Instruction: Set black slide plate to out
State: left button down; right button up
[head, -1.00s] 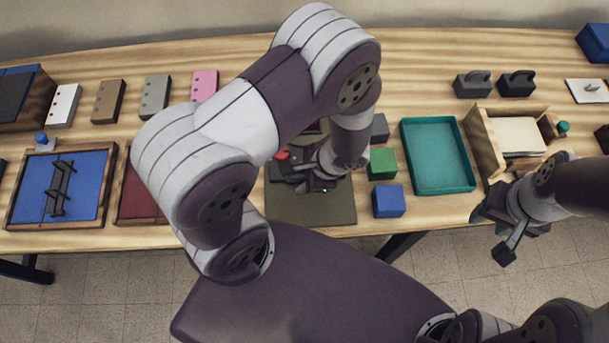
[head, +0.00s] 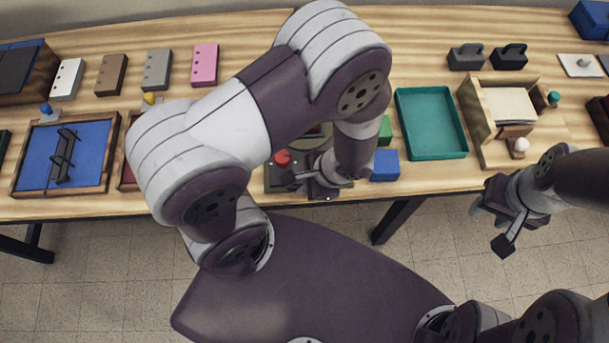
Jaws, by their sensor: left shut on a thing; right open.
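The black slide plate (head: 284,180) lies flat near the table's front edge, left of centre in the head view. A red knob (head: 282,157) shows at its far left part. My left gripper (head: 318,187) is low over the plate's right side and shut on it. The gripper and forearm hide the grip itself and much of the plate. A round greenish part (head: 318,138) shows just behind, partly covered by my arm. My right gripper (head: 497,205) is open and empty, off the table's front edge at the right.
A blue block (head: 385,166) and a green block (head: 385,130) stand close right of my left gripper. Beyond them are a teal tray (head: 462,150) and a wooden box (head: 472,108) with a white knob (head: 520,146). A framed blue panel (head: 88,160) lies at left.

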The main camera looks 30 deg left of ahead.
pick_arm(q)
jog(key=shift+s+a+f, duration=0.1)
jog(key=shift+f, duration=0.1)
jog(key=shift+s, duration=0.1)
jog(key=c, duration=1.2)
grip_release()
jog(key=shift+o, duration=0.2)
jog(key=p+v, duration=0.1)
jog(key=v, duration=1.2)
jog(key=shift+d, duration=0.2)
jog(key=shift+s, duration=0.15)
